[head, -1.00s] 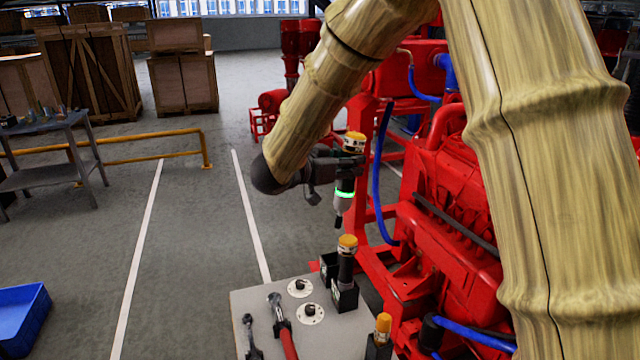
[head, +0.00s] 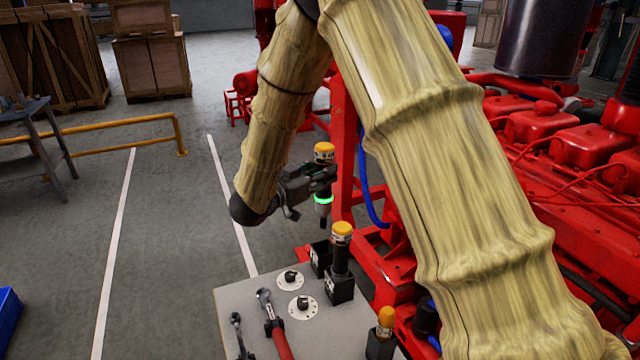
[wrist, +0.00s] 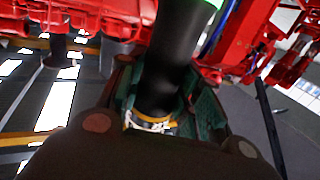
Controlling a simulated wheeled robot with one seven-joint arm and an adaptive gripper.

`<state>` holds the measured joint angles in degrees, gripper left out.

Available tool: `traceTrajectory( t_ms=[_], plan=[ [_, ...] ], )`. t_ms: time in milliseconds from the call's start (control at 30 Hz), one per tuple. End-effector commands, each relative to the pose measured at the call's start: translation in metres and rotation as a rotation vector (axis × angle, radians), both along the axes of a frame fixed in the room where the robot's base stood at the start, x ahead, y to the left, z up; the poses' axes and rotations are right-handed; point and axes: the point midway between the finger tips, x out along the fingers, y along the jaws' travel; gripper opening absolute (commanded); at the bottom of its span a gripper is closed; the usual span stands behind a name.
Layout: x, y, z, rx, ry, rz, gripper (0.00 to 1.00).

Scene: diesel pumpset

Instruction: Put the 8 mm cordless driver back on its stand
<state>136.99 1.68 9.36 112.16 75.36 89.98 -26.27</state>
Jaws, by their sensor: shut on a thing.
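My gripper (head: 318,180) is shut on a cordless driver (head: 324,155) with a yellow-orange cap and a glowing green ring. The driver hangs roughly upright, bit down, apart from the stands below. In the wrist view its dark body (wrist: 173,65) lies between the two fingers. An apparently empty dark stand (head: 319,257) is on the grey table, below the held driver. Beside it another yellow-capped driver (head: 341,250) stands in a black block (head: 339,289). I cannot read the size labels.
The table (head: 237,303) also bears two round white dials (head: 303,307), a red-handled wrench (head: 275,325) and a smaller tool (head: 237,335). A third yellow-capped tool (head: 385,322) stands at the front right. The red engine (head: 540,165) is close on the right; open floor lies left.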

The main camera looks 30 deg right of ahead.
Motion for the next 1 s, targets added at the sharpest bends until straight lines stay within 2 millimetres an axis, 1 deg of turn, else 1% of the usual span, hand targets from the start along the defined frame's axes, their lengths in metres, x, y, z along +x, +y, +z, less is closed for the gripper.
traceTrajectory(
  t_ms=[33,100,200,567,733,800,1000],
  plan=[
    [0.000,0.000,-0.009,-0.006,-0.001,-0.001,0.00],
    [-0.001,0.000,-0.016,-0.011,-0.003,-0.001,0.00],
    [-0.001,-0.001,-0.021,-0.014,-0.006,-0.001,0.00],
    [-0.001,0.000,-0.022,-0.015,-0.005,0.000,0.00],
    [-0.001,0.001,-0.019,-0.012,-0.003,0.001,0.00],
    [-0.001,0.001,-0.027,-0.012,-0.002,0.001,0.00],
    [-0.001,0.002,-0.043,-0.012,-0.002,0.001,0.00]
  ],
)
